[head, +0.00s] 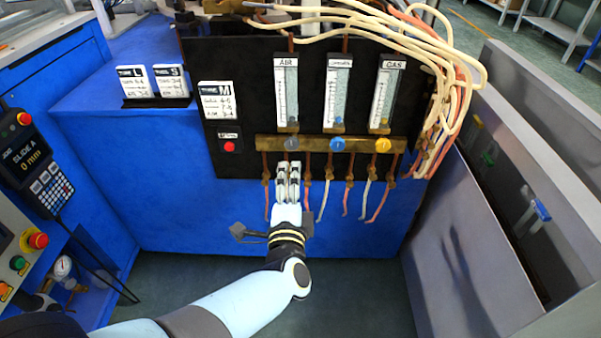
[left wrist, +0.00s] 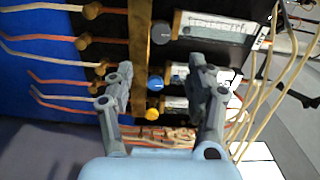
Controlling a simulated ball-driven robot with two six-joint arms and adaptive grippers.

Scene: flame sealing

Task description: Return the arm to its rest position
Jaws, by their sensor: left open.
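My left gripper (head: 288,170) is open and empty in front of the brass bar (head: 318,150), just below the grey knob (head: 291,144) under the AIR flow tube (head: 287,90). The blue knob (head: 337,144) and yellow knob (head: 383,145) are to its right. In the left wrist view the two fingers of my left gripper (left wrist: 163,82) are spread apart. The blue knob (left wrist: 155,82) and yellow knob (left wrist: 152,113) show between the fingers in that picture. I cannot tell how far the fingertips are from the panel. My right gripper is not in view.
Pale and red hoses (head: 455,70) hang over the panel's right side. Copper pipes with loose hose ends (head: 350,185) hang below the bar. A grey metal bin (head: 480,200) stands at right. A control pendant (head: 35,165) is at left. Floor (head: 365,290) shows below.

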